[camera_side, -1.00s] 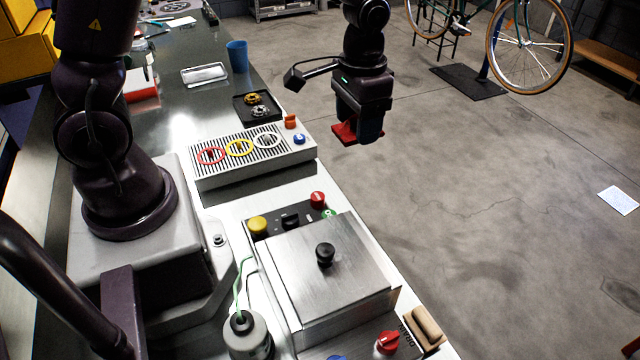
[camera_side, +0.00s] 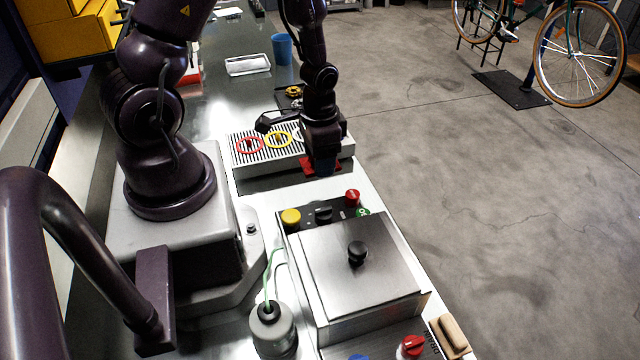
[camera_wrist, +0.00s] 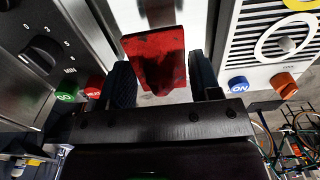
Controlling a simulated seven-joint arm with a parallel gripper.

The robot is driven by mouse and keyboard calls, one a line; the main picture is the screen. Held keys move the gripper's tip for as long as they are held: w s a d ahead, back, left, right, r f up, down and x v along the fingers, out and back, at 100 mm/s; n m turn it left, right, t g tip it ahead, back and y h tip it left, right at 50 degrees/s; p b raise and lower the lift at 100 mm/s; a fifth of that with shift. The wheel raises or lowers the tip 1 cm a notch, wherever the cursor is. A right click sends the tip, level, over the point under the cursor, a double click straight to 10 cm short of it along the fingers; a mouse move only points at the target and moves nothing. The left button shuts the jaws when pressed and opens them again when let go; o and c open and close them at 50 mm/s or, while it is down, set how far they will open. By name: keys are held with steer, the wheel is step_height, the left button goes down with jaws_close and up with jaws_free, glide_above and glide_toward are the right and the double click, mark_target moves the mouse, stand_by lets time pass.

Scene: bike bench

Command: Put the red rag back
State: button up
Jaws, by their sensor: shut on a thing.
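The red rag (camera_side: 308,166) is in my gripper (camera_side: 320,172), low over the bench between the slotted grey box and the steel-lidded box. In the wrist view the flat red rag (camera_wrist: 157,62) shows between the two dark fingers of my gripper (camera_wrist: 163,85), with dark smudges on its face. My gripper is shut on it. Whether the rag touches the bench is hard to tell.
The slotted box (camera_side: 265,150) with coloured rings stands behind the gripper. The steel-lidded box (camera_side: 360,270) with a black knob (camera_side: 357,252) stands in front, its buttons (camera_side: 352,197) close by. A blue cup (camera_side: 282,48) and a white tray (camera_side: 248,65) are farther back.

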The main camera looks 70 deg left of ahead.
mark_target(320, 190)
steer(key=shift+f, duration=3.15)
steer(key=shift+f, duration=0.1)
steer(key=o, duration=0.9)
step_height(320, 190, up, 12)
steer(key=shift+r, duration=0.1)
steer(key=s+d+r+t, duration=0.2)
steer(key=d+r, duration=0.3)
steer(key=r, duration=0.6)
steer(key=s+d+r+t, duration=0.3)
steer(key=d+r, duration=0.1)
steer(key=r, duration=0.7)
steer(key=shift+s+d+r+t, duration=0.3)
steer(key=shift+s+d+r, duration=0.05)
steer(key=shift+s+d, duration=0.05)
